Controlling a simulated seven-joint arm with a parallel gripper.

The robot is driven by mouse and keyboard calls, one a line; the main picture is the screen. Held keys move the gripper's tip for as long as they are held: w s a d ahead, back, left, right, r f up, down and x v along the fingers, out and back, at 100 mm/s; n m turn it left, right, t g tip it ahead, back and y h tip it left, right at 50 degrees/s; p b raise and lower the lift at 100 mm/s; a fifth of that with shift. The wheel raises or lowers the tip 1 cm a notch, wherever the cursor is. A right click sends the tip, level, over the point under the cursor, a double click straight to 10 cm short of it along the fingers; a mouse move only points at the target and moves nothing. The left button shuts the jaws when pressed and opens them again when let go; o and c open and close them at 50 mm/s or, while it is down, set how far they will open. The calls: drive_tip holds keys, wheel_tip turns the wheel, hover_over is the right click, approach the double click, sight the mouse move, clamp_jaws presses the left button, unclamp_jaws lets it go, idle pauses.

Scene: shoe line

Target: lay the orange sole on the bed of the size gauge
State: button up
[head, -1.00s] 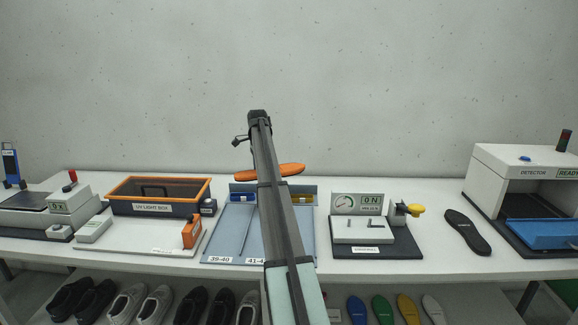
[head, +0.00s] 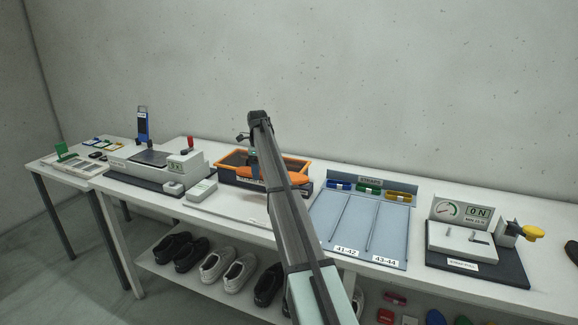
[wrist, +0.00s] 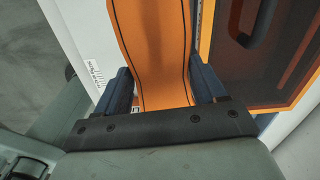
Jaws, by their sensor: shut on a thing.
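My gripper (wrist: 162,82) is shut on the orange sole (wrist: 152,35), with one dark blue finger on each side of it. The sole has a dark line along its edges. In the head view my arm hides most of the gripper and sole; an orange patch beside the arm looks like part of the sole. The size gauge appears to be the low white plate (head: 228,206) in front of the light box; its right part is behind my arm. In the wrist view a white labelled surface (wrist: 68,30) lies below and left of the sole, apparently the gauge.
The orange-rimmed UV light box (head: 228,180) stands behind the plate. A grey device with a display (head: 150,165) is to the left. The blue strap tray (head: 345,225) and the pull tester (head: 475,245) are to the right. Shoes (head: 215,262) stand on the shelf below.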

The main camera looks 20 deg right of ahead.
drive_tip(key=m, duration=0.1)
hover_over(231, 202)
drive_tip(key=f, duration=0.1)
drive_tip(key=shift+f, duration=4.45)
drive_tip(key=o, duration=1.3)
drive_tip(key=shift+s, duration=0.1)
drive_tip(key=shift+r, duration=0.1)
wheel_tip(231, 202, up, 14)
